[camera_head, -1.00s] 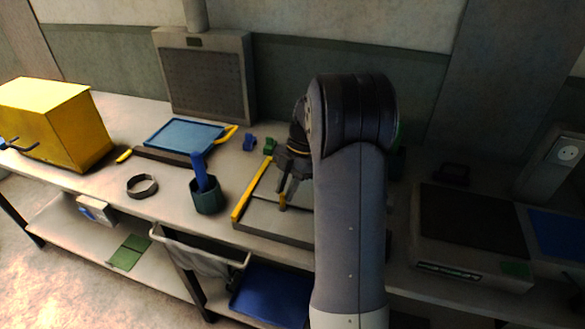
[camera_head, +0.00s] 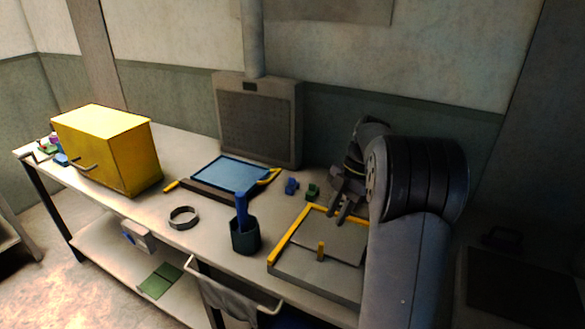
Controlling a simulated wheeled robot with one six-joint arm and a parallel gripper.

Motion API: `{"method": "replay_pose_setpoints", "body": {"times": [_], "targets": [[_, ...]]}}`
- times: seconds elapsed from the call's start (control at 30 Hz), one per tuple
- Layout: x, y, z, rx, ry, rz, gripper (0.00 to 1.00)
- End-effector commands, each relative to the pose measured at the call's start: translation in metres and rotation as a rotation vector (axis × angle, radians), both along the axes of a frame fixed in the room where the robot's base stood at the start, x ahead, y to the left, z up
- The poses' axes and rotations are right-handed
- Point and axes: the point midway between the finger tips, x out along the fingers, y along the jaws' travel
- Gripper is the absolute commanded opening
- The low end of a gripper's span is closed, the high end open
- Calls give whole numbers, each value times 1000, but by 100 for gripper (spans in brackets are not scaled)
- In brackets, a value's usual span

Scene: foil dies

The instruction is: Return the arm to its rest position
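My gripper (camera_head: 341,219) hangs over the back right part of a grey board with a yellow edge (camera_head: 290,235). Its two dark fingers point down and look slightly apart, with nothing visible between them. A short yellow peg (camera_head: 321,251) stands on the board, in front and to the left of the fingers. My arm rises at the right of the picture and bends over at a large dark joint, hiding the right side of the board.
Behind are a blue tray (camera_head: 231,175), small blue (camera_head: 291,186) and green (camera_head: 312,192) blocks, and a grey panel (camera_head: 260,124). A yellow cabinet (camera_head: 105,150) stands far left.

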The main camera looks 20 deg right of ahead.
Motion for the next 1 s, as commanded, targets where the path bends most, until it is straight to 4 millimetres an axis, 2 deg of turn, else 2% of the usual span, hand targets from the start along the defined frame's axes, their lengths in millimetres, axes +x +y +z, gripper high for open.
{"method": "replay_pose_setpoints", "body": {"times": [0.17, 0.63, 0.8, 1.0], "targets": [[-3, 11, -24, 2, 4, 2, 23], [-13, 45, -110, 3, 5, 2, 23], [-11, 43, -86, 0, -3, 1, 23], [-11, 43, -72, -1, -1, 1, 23]]}}
